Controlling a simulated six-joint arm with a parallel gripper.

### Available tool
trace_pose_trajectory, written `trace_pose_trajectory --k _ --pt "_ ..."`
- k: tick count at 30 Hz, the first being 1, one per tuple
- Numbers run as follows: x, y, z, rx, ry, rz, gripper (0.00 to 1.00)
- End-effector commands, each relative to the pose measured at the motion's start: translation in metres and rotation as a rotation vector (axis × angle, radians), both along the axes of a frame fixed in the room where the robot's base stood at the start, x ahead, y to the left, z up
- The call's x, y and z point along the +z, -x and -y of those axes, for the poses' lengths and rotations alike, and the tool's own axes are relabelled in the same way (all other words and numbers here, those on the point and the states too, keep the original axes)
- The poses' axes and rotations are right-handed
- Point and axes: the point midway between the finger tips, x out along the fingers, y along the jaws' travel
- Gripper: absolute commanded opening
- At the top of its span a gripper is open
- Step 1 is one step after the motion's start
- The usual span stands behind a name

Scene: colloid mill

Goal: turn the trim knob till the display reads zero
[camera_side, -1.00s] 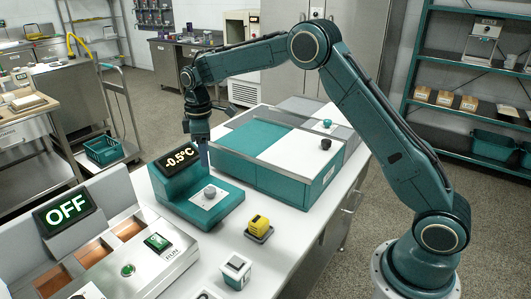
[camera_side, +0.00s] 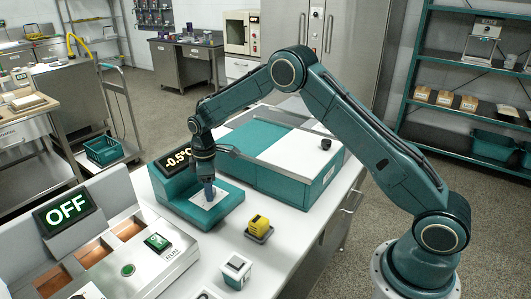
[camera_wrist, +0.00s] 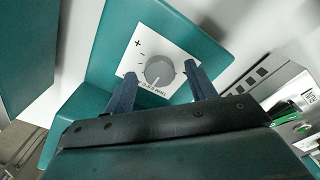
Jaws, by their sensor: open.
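The trim knob (camera_wrist: 159,70) is a round grey knob on a white plate (camera_wrist: 180,45) with plus and minus marks, on the teal unit (camera_side: 178,205). The unit's display (camera_side: 176,159) shows -0.5, with its right end hidden behind my arm. My gripper (camera_side: 208,197) points down over the plate and hides the knob in the side view. In the wrist view my gripper (camera_wrist: 160,70) is open, one finger on each side of the knob, with gaps visible between knob and fingers. I cannot tell how far down the fingertips reach.
A large teal and white box (camera_side: 280,155) with a black knob stands behind and right. A yellow block on a dark base (camera_side: 258,227) and a small white-topped block (camera_side: 236,270) are in front. The grey machine at left has a display (camera_side: 66,209) reading OFF.

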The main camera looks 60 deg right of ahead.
Motion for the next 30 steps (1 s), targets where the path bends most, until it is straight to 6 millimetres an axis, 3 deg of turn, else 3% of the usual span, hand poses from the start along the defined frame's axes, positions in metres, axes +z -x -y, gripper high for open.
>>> trace_pose_trajectory --k 10,17,30 --pt "-0.0027 0.0001 0.0000 0.000 0.000 0.000 0.54" --pt "-0.0024 0.0001 0.0000 0.000 0.000 0.000 0.11" --pt "-0.0021 0.0001 -0.0002 -0.075 0.000 -0.001 0.11"
